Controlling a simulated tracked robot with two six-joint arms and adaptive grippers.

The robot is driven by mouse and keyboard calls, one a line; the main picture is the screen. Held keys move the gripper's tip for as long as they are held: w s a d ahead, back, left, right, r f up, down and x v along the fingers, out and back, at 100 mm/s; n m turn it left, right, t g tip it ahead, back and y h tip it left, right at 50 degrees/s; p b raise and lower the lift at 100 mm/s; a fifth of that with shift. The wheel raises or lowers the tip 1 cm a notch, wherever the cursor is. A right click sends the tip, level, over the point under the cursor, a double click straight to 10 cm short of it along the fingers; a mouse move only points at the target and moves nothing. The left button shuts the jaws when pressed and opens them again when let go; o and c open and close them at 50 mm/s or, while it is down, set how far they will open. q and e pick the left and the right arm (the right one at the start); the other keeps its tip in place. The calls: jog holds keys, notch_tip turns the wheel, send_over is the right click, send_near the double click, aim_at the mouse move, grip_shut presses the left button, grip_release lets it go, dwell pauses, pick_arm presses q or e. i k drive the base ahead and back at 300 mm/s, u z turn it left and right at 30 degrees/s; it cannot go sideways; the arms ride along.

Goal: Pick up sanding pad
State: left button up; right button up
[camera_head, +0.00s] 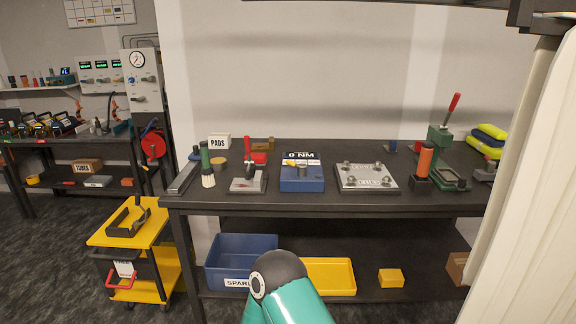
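I cannot surely pick out a sanding pad on the dark bench (330,203). A small white box labelled PADS (219,142) stands at the back left of the bench top, and its contents are hidden. A teal arm link of mine with a dark joint rises at the bottom centre. Neither gripper shows.
The bench top holds a brush (208,178), a blue torque tester (302,178), a metal plate (366,178), an orange-handled tool (425,162) and a green press (438,140). A blue bin (240,244) and a yellow tray (330,276) are below. A yellow cart (132,236) stands left.

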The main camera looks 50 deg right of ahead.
aim_at(260, 160)
jog(key=z, duration=0.65)
jog(key=k, duration=0.15)
jog(key=z, duration=0.05)
jog(key=i, duration=1)
